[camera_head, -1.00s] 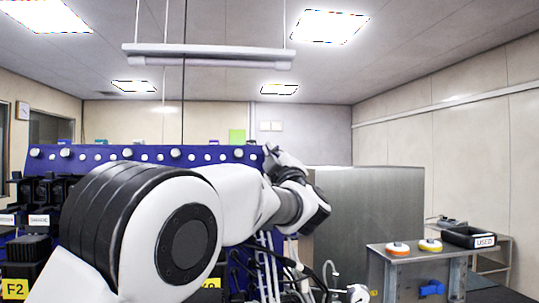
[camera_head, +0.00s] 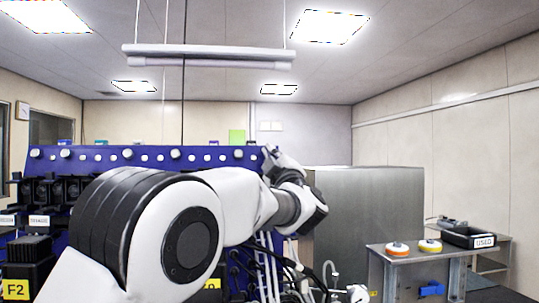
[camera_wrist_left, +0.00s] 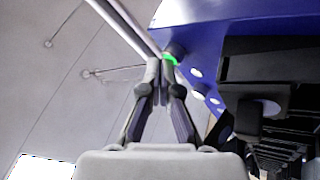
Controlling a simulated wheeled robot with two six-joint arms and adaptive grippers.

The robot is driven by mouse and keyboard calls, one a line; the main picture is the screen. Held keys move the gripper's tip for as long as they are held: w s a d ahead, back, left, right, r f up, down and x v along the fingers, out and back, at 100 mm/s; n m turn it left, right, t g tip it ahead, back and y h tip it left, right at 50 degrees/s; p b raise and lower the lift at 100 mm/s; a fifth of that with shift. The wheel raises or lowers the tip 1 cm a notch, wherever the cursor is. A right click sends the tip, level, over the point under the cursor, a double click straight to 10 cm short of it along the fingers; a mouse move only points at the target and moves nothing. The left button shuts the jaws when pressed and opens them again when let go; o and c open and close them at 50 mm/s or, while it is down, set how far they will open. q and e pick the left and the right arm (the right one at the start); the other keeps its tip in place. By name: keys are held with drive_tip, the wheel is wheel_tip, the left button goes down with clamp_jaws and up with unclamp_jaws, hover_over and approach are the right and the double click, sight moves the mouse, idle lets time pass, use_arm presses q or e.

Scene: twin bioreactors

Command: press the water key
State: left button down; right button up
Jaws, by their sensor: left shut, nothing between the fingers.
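My left gripper (camera_head: 270,151) is at the right end of the blue panel (camera_head: 110,163), near its top edge. In the left wrist view its fingers (camera_wrist_left: 161,62) are shut with nothing between them. In the head view my left arm and gripper hide this key. My right gripper is not in view.
White knobs (camera_head: 128,153) and round white spots line the blue panel. Black units (camera_head: 60,190) stand at left. A large grey metal cabinet (camera_head: 370,215) is to the right of my gripper. Farther right, a bench (camera_head: 405,262) holds two ring-shaped items; a black USED tray (camera_head: 468,236) sits behind.

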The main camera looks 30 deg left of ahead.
use_arm(q)
drive_tip(key=shift+w+a, duration=0.15)
drive_tip(key=shift+w, duration=0.05)
idle(0.4)
drive_tip(key=shift+s+d+r+b, duration=0.2)
drive_tip(key=shift+s+d+b, duration=0.15)
drive_tip(key=shift+s+d, duration=0.3)
drive_tip(key=shift+s+a, duration=0.1)
drive_tip(key=shift+s+d+b, duration=0.3)
drive_tip(key=shift+s+b, duration=0.1)
drive_tip(key=s+d, duration=0.1)
drive_tip(key=s+d+r, duration=0.1)
drive_tip(key=s+b, duration=0.1)
drive_tip(key=shift+s+d+r, duration=0.25)
drive_tip(key=shift+s+d, duration=0.15)
